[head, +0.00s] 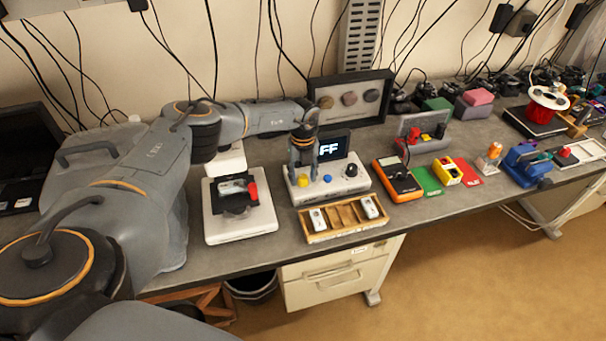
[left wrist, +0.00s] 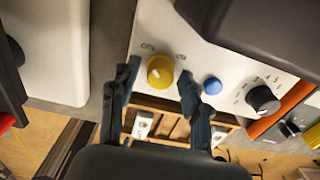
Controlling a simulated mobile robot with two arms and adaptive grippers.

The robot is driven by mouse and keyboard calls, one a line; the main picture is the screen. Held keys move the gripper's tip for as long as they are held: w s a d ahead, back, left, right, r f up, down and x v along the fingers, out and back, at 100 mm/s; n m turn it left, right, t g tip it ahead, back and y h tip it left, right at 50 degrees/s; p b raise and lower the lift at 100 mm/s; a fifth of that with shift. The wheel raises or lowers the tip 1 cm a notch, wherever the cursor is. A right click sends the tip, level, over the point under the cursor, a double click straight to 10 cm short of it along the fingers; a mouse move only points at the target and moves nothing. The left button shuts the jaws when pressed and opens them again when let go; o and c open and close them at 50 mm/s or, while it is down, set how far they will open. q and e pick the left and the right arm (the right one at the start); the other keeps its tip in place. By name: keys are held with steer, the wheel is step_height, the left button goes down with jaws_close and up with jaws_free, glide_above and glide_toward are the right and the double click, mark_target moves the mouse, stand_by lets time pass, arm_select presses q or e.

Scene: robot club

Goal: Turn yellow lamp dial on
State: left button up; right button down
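A white control box (head: 340,187) stands on the bench with a yellow dial (head: 304,181), a blue button (head: 328,178) and a black knob (head: 351,171). Its dark screen (head: 334,148) shows "FF", with its left part hidden by my gripper. My left gripper (head: 303,167) points down over the box's left end. In the left wrist view the yellow dial (left wrist: 160,71) lies between the two open fingertips, one on each side, with gaps visible. The blue button (left wrist: 212,86) is just right of the right finger. My right gripper is not in view.
A wooden tray (head: 346,228) with small white items lies in front of the box. A white device with a red part (head: 240,222) is to the left. An orange multimeter (head: 397,180) is to the right. A framed display (head: 350,98) stands behind.

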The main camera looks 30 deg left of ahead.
arm_select(q)
jaws_close()
steer(key=shift+m, duration=0.4)
steer(key=m+b, duration=0.2)
steer(key=m, duration=0.1)
steer(key=shift+f+m+b, duration=0.15)
steer(key=shift+m+b, duration=0.15)
steer(key=m+b, duration=0.2)
steer(key=m, duration=0.2)
steer(key=shift+m+b, duration=0.3)
steer(key=shift+b, duration=0.1)
steer(key=m+b, duration=0.3)
steer(key=m, duration=0.2)
steer(key=m+b, duration=0.2)
steer(key=m, duration=0.1)
steer(key=shift+w, duration=0.1)
steer(key=shift+m+b, duration=0.3)
steer(key=shift+m, duration=0.2)
steer(key=shift+r, duration=0.2)
